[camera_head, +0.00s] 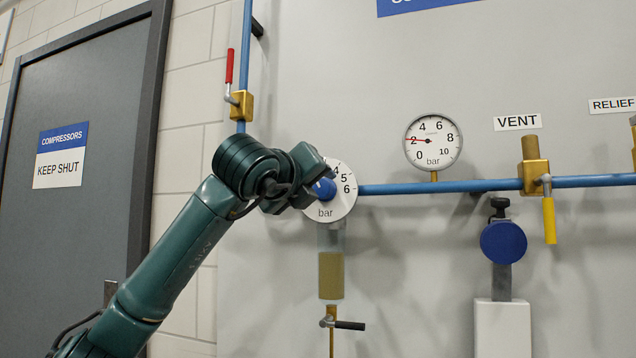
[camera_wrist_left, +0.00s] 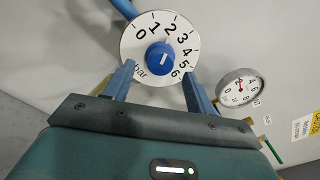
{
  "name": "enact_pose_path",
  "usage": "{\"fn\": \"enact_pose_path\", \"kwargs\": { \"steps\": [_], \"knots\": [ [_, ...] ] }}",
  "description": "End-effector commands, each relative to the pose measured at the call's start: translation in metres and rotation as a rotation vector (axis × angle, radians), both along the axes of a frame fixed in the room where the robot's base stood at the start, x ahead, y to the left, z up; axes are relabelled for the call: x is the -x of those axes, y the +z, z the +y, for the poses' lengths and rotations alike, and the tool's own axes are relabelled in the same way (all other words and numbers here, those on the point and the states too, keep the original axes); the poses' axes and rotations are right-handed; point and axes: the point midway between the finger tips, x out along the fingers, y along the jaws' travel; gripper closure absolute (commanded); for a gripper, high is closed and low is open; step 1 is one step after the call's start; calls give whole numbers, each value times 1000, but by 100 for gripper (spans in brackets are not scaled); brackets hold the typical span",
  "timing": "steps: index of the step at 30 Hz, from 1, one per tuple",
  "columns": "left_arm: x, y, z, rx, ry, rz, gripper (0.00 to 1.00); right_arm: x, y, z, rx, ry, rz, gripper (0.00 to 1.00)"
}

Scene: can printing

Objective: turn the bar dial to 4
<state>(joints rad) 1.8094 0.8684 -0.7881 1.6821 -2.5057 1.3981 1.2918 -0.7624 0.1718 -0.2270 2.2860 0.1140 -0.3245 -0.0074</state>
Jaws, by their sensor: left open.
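The bar dial is a round white plate (camera_head: 345,207) with a blue knob (camera_head: 324,188), partly hidden behind my left gripper in the head view. In the left wrist view the plate (camera_wrist_left: 133,47) shows numbers 0 to 6, with the blue knob (camera_wrist_left: 158,50) at its centre. My left gripper (camera_head: 318,185) is at the dial. Its two fingers are open, one on each side of the knob in the left wrist view (camera_wrist_left: 158,68); contact cannot be told.
A pressure gauge (camera_head: 433,143) with its red needle near 2 sits right of the dial on a blue pipe (camera_head: 465,187). The yellow-handled vent valve (camera_head: 549,220), red-handled valve (camera_head: 230,67) and black-handled drain valve (camera_head: 349,325) stick out nearby. A grey door (camera_head: 90,110) is at left.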

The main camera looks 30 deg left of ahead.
Motion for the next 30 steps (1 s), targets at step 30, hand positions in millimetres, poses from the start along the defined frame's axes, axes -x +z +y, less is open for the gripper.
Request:
{"fn": "enact_pose_path", "kwargs": {
  "steps": [30],
  "knots": [
    [-32,0,6,-1,-1,0,79,-2,-2,4,-4,9,27,64]
  ]
}}
